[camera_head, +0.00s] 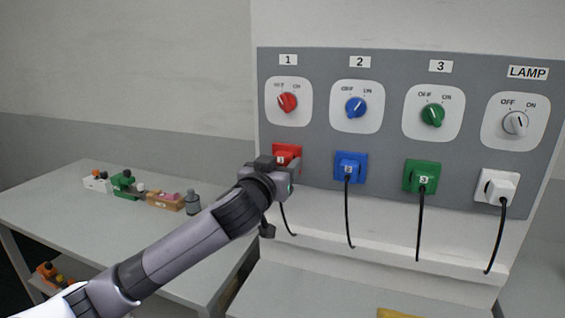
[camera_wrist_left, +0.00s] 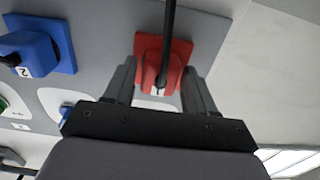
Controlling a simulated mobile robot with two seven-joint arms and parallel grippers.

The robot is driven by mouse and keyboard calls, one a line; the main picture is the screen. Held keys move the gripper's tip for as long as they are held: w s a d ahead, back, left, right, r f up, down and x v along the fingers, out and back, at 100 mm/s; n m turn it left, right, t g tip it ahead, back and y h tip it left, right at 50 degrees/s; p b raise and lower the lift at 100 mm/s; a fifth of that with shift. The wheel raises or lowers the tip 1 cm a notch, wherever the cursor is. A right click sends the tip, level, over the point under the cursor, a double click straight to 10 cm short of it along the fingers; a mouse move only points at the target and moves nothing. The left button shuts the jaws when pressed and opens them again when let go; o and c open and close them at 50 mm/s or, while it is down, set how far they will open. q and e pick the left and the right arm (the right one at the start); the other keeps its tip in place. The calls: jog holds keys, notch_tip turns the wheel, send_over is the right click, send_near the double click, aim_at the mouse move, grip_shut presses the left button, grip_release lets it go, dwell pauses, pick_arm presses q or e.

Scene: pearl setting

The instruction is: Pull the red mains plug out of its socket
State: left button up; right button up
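The red mains plug (camera_head: 281,160) sits in the red socket (camera_head: 291,150) under switch 1 at the panel's left, partly hidden by my left gripper. In the left wrist view the red plug (camera_wrist_left: 158,76) lies between the two fingers, with its black cable rising out of the top of the picture and the red socket plate (camera_wrist_left: 183,49) behind. My left gripper (camera_wrist_left: 158,88) is open around the plug, one finger on each side, with narrow gaps showing. It reaches the panel from the left in the head view (camera_head: 286,172). My right gripper is not in view.
Blue (camera_head: 349,166), green (camera_head: 421,177) and white (camera_head: 498,187) plugs with hanging black cables stand to the right on the grey panel (camera_head: 390,85). Rotary switches sit above. A grey table (camera_head: 60,215) at left holds several small items. A ledge runs below the panel.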

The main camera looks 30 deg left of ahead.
pick_arm(q)
grip_shut()
jog(key=shift+v, duration=3)
jog(key=p+v, duration=0.3)
jog(key=v, duration=0.6)
jog(key=shift+p, duration=0.35)
jog(key=shift+f, duration=0.1)
